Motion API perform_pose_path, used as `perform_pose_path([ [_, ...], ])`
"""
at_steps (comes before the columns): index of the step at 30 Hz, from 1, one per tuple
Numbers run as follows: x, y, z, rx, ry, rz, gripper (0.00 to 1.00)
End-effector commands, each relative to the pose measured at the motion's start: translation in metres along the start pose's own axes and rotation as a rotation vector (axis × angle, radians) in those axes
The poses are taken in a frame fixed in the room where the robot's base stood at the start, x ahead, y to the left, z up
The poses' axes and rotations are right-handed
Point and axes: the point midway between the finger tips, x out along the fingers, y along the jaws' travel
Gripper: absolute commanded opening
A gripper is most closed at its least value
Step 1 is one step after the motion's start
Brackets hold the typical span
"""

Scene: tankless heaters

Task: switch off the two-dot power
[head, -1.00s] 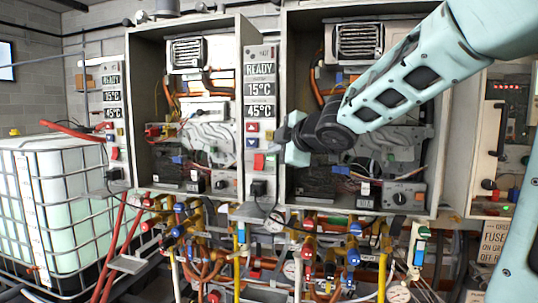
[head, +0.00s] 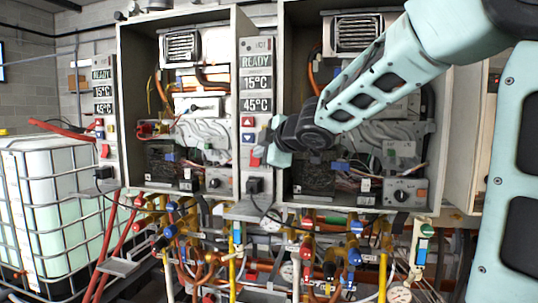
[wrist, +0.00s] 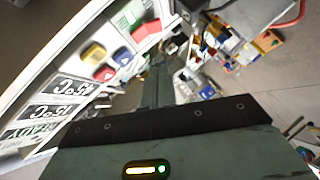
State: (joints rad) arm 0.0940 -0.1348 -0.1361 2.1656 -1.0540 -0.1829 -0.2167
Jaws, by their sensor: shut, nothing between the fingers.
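The middle control panel (head: 256,75) shows READY, 15°C and 45°C displays in the head view. Below them are a red and a blue arrow button (head: 248,137) and a red rocker switch (head: 256,158). My gripper (head: 268,142) is shut and empty, just right of these controls; contact cannot be told. Dot marks are not readable.
Open heater cabinets (head: 282,100) with exposed wiring stand on both sides of the middle panel. Valves and pipes (head: 305,250) crowd the space below. A caged white tank (head: 50,200) stands at the left. My arm covers part of the right cabinet.

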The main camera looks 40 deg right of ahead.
Motion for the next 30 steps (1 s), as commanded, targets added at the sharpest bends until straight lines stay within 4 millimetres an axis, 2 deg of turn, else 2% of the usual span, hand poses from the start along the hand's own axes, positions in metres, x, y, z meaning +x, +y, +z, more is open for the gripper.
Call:
perform_pose_path([
  [1,0.013,-0.004,0.002,0.000,-0.001,-0.002,0.00],
  [6,0.046,-0.003,0.001,0.000,0.000,-0.001,0.00],
  [12,0.063,0.001,0.021,0.000,-0.001,-0.001,0.00],
  [18,0.069,0.000,0.028,0.000,0.000,0.000,0.00],
  [30,0.070,-0.001,0.029,-0.002,0.001,0.003,0.00],
])
